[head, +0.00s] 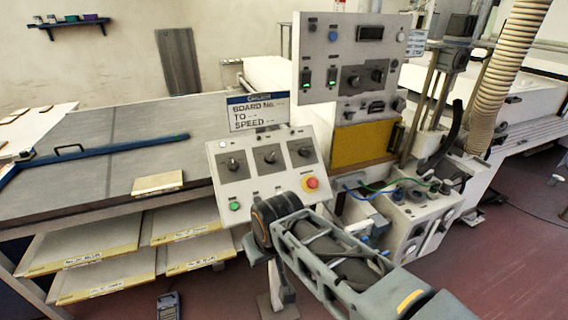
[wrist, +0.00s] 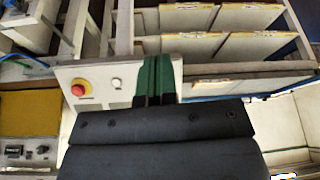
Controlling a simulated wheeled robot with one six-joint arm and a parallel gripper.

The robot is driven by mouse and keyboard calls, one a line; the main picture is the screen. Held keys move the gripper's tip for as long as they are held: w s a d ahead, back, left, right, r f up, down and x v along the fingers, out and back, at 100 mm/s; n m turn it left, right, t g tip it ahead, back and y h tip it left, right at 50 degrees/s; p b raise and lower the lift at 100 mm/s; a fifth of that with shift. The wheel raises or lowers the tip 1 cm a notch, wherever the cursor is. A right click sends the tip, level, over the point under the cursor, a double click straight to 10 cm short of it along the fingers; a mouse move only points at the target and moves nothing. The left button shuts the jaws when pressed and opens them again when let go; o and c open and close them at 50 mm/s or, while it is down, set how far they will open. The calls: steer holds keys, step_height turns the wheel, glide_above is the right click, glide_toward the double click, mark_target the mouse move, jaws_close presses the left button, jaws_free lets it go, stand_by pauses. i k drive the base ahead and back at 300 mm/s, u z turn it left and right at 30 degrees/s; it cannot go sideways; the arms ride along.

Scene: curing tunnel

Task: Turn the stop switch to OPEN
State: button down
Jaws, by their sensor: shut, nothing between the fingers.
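A sloped pale control panel (head: 262,165) stands mid-frame in the head view. It carries three dark rotary switches in a row: left (head: 233,163), middle (head: 270,157) and right (head: 305,152). Their labels are too small to read, so I cannot tell which is the stop switch or its setting. My gripper (wrist: 155,88) shows in the wrist view with its green-edged fingers together and empty, overlapping the panel. Its dark body hides much of the panel there, and no rotary switch is visible. In the head view my arm hides the fingers.
A red stop button (head: 312,183) and a green button (head: 235,206) sit low on the panel. An upright switch cabinet (head: 345,25) and yellow plate (head: 362,143) stand behind. Shelved boards (head: 90,245) lie left; open floor is right.

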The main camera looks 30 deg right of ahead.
mark_target(303, 151)
steer(key=u, duration=0.5)
steer(key=k, duration=0.6)
steer(key=u, duration=0.8)
steer(key=i, duration=0.7)
steer(key=z, duration=0.8)
steer(key=i, duration=0.65)
steer(key=z, duration=0.65)
